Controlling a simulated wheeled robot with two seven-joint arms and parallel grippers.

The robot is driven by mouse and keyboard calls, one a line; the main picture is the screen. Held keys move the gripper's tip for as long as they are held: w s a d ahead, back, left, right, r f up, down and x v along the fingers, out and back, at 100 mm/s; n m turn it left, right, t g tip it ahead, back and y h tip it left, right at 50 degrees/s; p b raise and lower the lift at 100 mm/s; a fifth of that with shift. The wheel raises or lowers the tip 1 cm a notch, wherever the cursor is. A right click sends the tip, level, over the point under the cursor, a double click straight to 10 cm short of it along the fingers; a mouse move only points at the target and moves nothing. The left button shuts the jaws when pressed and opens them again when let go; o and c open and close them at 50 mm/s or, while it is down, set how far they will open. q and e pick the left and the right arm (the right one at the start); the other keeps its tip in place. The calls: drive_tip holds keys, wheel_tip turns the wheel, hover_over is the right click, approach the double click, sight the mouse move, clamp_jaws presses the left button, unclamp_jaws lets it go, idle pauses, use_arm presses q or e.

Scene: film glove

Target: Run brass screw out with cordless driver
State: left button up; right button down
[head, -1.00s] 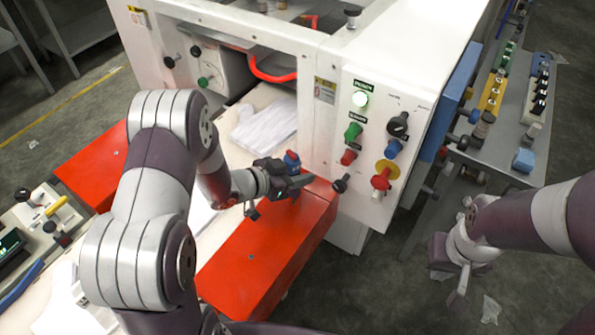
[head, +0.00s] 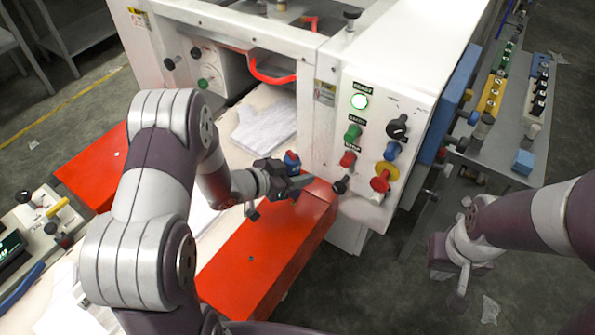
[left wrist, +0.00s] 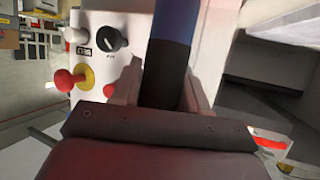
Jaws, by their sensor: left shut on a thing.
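My left gripper (head: 290,184) is shut on a blue and dark upright thing, probably the cordless driver (head: 291,160). It is above the red bar, in front of the white machine. In the left wrist view the driver (left wrist: 168,60) stands between the two fingers, dark below and blue above; its bit end is out of sight. The brass screw cannot be made out; a small dark spot on the red bar (head: 250,258) is too small to identify. My right gripper (head: 458,280) hangs low at the right, over the floor, with nothing visible in it; its finger gap is unclear.
The white machine's control panel (head: 362,140) with knobs and a lit green lamp is just right of my left gripper. A black knob (head: 340,186) sits close to it. White gloves (head: 262,125) lie inside the machine opening. A grey bench (head: 510,150) stands at right.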

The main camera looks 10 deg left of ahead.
sight(288, 158)
use_arm(q)
drive_tip(key=shift+r+p, duration=2.4)
drive_tip(key=shift+r, duration=0.5)
drive_tip(key=shift+f, duration=0.1)
drive_tip(key=shift+a, duration=0.1)
